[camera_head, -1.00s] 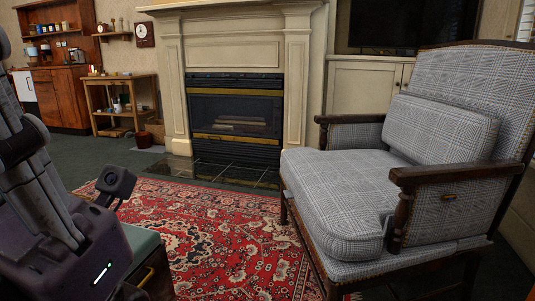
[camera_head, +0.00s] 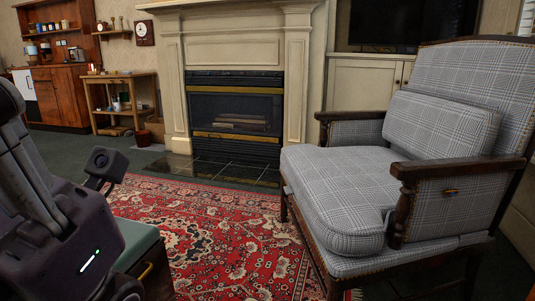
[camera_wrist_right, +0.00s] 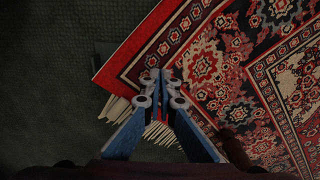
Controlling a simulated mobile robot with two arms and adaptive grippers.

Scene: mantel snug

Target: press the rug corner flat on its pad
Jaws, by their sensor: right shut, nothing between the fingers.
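The red patterned rug (camera_head: 225,240) lies on the floor before the fireplace in the head view. In the right wrist view, a rug corner (camera_wrist_right: 108,82) with a plain red edge and pale fringe points left. My right gripper (camera_wrist_right: 160,78) is shut and empty, with its blue fingers over this corner. I cannot tell whether the fingertips touch the rug or how far the corner is raised. A dark flat patch (camera_wrist_right: 103,52) beside the corner may be the pad; most of it is hidden or too dark. My left gripper is out of view.
A grey plaid armchair (camera_head: 345,195) stands over the rug's right side in the head view. A green-topped box (camera_head: 137,243) is beside my left arm. The fireplace (camera_head: 235,110) is behind. Dark green carpet (camera_wrist_right: 50,80) is clear left of the corner.

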